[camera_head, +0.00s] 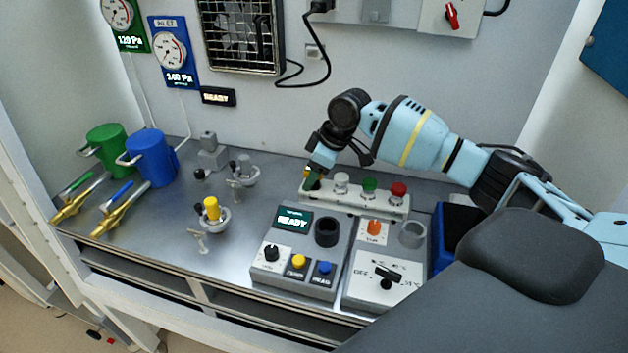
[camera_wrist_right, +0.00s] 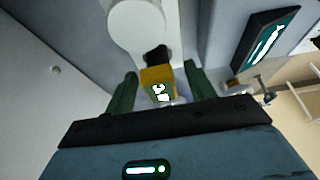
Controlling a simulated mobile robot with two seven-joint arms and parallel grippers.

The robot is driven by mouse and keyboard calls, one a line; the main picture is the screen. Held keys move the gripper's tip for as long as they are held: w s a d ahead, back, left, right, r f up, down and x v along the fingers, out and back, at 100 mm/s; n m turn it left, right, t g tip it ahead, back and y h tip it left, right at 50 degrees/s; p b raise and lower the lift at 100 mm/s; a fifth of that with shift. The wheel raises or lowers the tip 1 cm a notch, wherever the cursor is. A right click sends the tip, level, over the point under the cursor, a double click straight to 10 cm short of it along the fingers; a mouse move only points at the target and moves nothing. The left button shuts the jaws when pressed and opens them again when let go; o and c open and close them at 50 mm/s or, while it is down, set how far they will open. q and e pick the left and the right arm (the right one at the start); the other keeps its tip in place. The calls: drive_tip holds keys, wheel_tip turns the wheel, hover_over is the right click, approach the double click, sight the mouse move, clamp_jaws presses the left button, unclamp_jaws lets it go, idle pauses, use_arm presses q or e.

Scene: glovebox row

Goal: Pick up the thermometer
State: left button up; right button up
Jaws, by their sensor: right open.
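What I take for the thermometer is a small yellow block with a black end and white marks (camera_wrist_right: 159,84), seen in the right wrist view. It stands between the two green fingers of my right gripper (camera_wrist_right: 158,92), which are apart with gaps on both sides. In the head view my right gripper (camera_head: 311,181) is at the left end of the pale rack (camera_head: 355,201) and mostly hides that spot. A white-capped vial (camera_head: 341,181) stands just right of it; its white round top (camera_wrist_right: 136,22) also shows in the right wrist view. My left gripper is not in view.
A green-capped vial (camera_head: 369,186) and a red-capped vial (camera_head: 398,190) stand along the rack. In front are a control box with a READY display (camera_head: 293,220) and a second box with a black switch (camera_head: 387,274). Free bench (camera_head: 160,230) lies left.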

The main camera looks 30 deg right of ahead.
drive_tip(key=c, duration=1.1)
drive_tip(key=shift+r, duration=0.15)
wheel_tip(320, 180, up, 10)
drive_tip(key=shift+f, duration=0.1)
